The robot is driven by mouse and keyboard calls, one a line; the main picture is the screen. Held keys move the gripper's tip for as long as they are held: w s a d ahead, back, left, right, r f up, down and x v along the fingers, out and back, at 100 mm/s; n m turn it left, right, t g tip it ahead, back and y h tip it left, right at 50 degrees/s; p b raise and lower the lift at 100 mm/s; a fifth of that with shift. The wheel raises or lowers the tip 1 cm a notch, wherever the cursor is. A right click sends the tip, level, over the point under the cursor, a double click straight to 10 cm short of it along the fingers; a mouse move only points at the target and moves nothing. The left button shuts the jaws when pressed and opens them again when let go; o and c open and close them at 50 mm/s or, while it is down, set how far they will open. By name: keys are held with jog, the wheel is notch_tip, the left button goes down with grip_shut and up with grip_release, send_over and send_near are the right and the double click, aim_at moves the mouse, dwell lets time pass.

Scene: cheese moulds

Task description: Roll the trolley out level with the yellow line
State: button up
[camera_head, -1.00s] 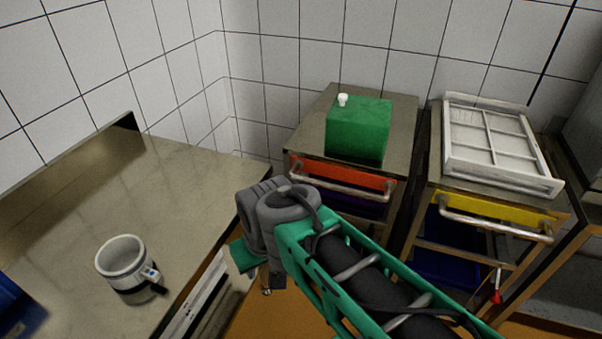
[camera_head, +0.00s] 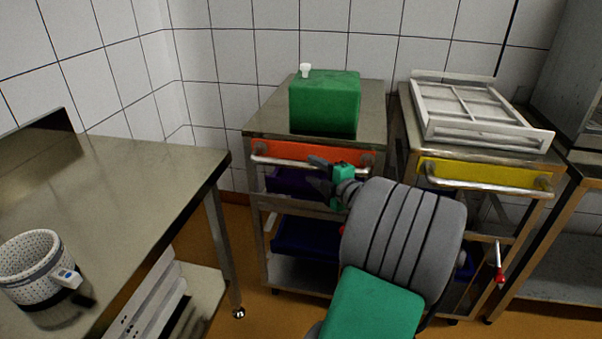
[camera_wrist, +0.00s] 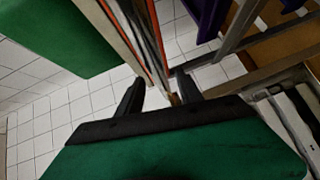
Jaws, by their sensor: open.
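A steel trolley with an orange front panel (camera_head: 312,151) stands against the back wall, with a pale bar handle (camera_head: 290,163) across its front. A second trolley with a yellow front panel (camera_head: 484,174) and its own bar handle (camera_head: 480,185) stands to its right. My gripper (camera_head: 318,173) is open, in front of the orange-panelled trolley near its handle. In the wrist view the open fingers (camera_wrist: 160,94) point toward the orange-edged trolley front; I cannot tell whether the handle lies between them. No yellow line on the floor is visible.
A green canister (camera_head: 325,104) with a white cap stands on the orange-panelled trolley. A white frame (camera_head: 478,108) lies on the other. Orange floor (camera_head: 245,240) shows between table and trolley.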

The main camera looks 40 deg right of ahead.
aim_at(301, 163)
jog(key=w, duration=0.6)
jog(key=shift+w+d+f, duration=0.25)
jog(key=shift+d+f, duration=0.05)
jog(key=shift+f, duration=0.1)
jog(key=shift+c, duration=0.2)
grip_shut()
dwell(0.6)
